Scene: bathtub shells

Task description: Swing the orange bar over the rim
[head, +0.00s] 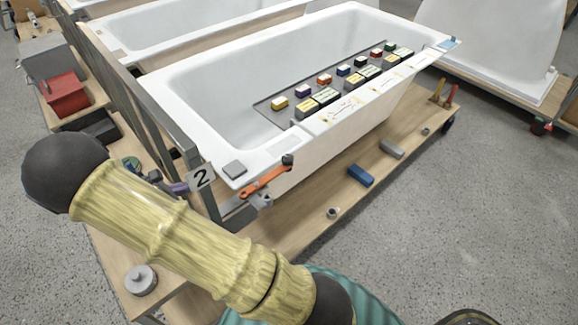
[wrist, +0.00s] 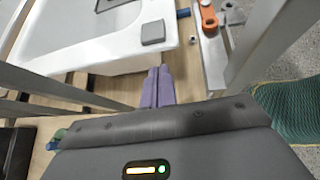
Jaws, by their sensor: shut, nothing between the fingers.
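The orange bar (head: 264,181) is at the near corner of the white bathtub (head: 190,85), with a black knob (head: 288,160) at its upper right end. It lies slanted in front of the tub's outer wall, beside a grey metal clamp (head: 262,201). In the wrist view part of the orange bar (wrist: 208,17) shows at the top, above a grey metal plate. My gripper (head: 182,188) has purple fingers, pressed together and empty, left of the bar and near the number 2 plate. The fingers (wrist: 158,72) point toward the tub corner in the wrist view, apart from the bar.
Grey metal posts (head: 165,110) stand along the tub's left end, with a number 2 plate (head: 201,178). A grey square pad (head: 234,168) lies on the rim corner. A blue block (head: 360,176) and a grey block (head: 391,148) lie on the wooden pallet.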

